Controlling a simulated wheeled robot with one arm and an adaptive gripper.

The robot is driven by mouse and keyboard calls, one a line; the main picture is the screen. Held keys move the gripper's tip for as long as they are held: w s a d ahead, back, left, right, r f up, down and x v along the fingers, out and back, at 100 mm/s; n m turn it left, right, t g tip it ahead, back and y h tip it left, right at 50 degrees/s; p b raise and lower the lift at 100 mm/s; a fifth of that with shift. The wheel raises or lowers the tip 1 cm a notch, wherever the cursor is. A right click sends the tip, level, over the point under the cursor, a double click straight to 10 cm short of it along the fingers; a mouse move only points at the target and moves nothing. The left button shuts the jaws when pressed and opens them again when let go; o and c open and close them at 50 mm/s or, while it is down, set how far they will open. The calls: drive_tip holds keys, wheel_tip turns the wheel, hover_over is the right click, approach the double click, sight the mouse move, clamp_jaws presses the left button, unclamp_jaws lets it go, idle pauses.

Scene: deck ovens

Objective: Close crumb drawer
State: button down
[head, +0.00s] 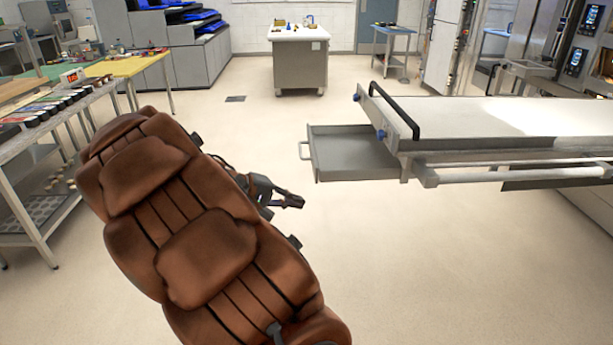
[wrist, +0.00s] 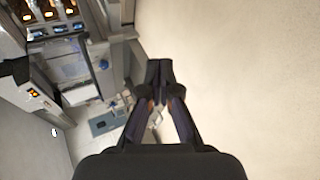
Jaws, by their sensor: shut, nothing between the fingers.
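The crumb drawer (head: 350,155) is a shallow grey metal tray, pulled out to the left from under the end of a long pale loader table (head: 490,117). I cannot make out the drawer in the wrist view.
A white-topped cabinet (head: 299,60) stands at the back. Ovens with lit panels (head: 575,60) are at the right; they also show in the wrist view (wrist: 45,30). The floor around the drawer's front is clear.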

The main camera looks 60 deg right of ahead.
drive_tip(key=w+d+f+h+b, duration=0.1)
drive_tip(key=w+d+f+h, duration=0.25)
drive_tip(key=w+d, duration=0.65)
drive_tip(key=w+d+f+n+t+h+b, duration=0.2)
drive_tip(key=w+d+f+n+t+h, duration=0.2)
drive_tip(key=w+d+f, duration=0.55)
drive_tip(key=s+d+f+p, duration=0.1)
drive_tip(key=d+p, duration=0.3)
drive_tip(key=d, duration=0.6)
drive_tip(key=shift+s+d, duration=0.25)
drive_tip(key=shift+s, duration=0.65)
